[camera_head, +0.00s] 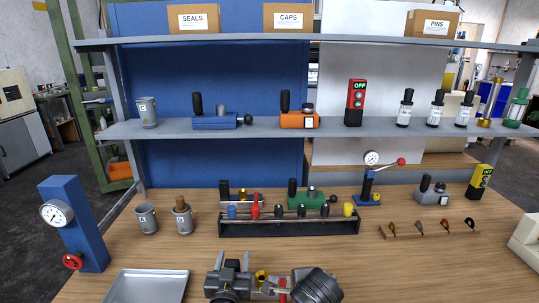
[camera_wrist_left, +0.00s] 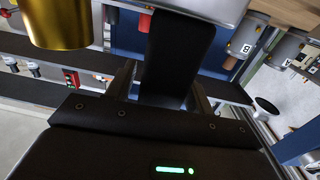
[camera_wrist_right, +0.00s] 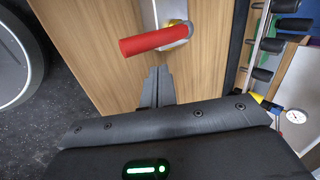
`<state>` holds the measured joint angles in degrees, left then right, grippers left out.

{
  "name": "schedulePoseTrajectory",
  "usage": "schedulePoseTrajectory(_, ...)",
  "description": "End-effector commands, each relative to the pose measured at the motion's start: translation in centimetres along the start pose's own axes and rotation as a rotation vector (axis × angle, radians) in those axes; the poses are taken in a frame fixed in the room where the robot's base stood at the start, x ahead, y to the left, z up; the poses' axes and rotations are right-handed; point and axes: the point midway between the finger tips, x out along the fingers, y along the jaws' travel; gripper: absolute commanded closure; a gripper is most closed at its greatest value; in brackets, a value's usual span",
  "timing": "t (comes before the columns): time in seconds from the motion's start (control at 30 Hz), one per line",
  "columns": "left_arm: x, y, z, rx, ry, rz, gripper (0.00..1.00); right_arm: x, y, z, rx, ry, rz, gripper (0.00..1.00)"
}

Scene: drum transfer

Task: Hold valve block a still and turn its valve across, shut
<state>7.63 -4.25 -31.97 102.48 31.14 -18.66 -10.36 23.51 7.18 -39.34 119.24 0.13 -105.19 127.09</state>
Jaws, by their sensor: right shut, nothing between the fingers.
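The valve block (camera_head: 268,288) is at the front middle of the table, partly hidden by my grippers; its letter does not show. It has a brass valve (camera_head: 261,276), a red lever (camera_head: 283,287) and a black upright grip (camera_wrist_left: 178,50). My left gripper (camera_head: 236,264) has its fingers on both sides of the black grip. In the right wrist view the red lever (camera_wrist_right: 155,39) lies roughly across the silver block, its free end to the left. My right gripper (camera_wrist_right: 158,73) is shut and empty, its fingertips close beside the lever; contact cannot be told.
A silver tray (camera_head: 147,287) lies left of the block, and a blue gauge post (camera_head: 72,224) stands farther left. Behind are a black rack (camera_head: 288,227), two cups and a green block (camera_head: 306,199). The shelf (camera_head: 260,128) holds other blocks.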

Motion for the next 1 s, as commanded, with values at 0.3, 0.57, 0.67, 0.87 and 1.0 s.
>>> schedulePoseTrajectory(0.3,0.0,0.0,0.0,0.000,0.001,0.000,0.38,0.0,0.0,0.0,0.000,0.000,0.000,1.00)
schedulePoseTrajectory(0.57,-3.0,0.0,0.1,-0.002,-0.001,0.000,0.38,0.0,0.0,0.0,0.000,0.000,0.000,1.00)
schedulePoseTrajectory(0.67,-5.2,0.0,0.1,-0.002,-0.002,0.001,0.38,0.0,0.0,0.0,0.000,0.000,0.000,1.00)
schedulePoseTrajectory(0.87,-9.2,0.0,0.1,-0.002,-0.001,0.000,0.38,0.0,0.0,0.0,0.000,0.000,0.000,1.00)
schedulePoseTrajectory(1.0,-11.0,0.0,0.1,-0.001,-0.001,0.000,0.38,0.0,0.0,0.0,0.000,0.000,0.000,1.00)
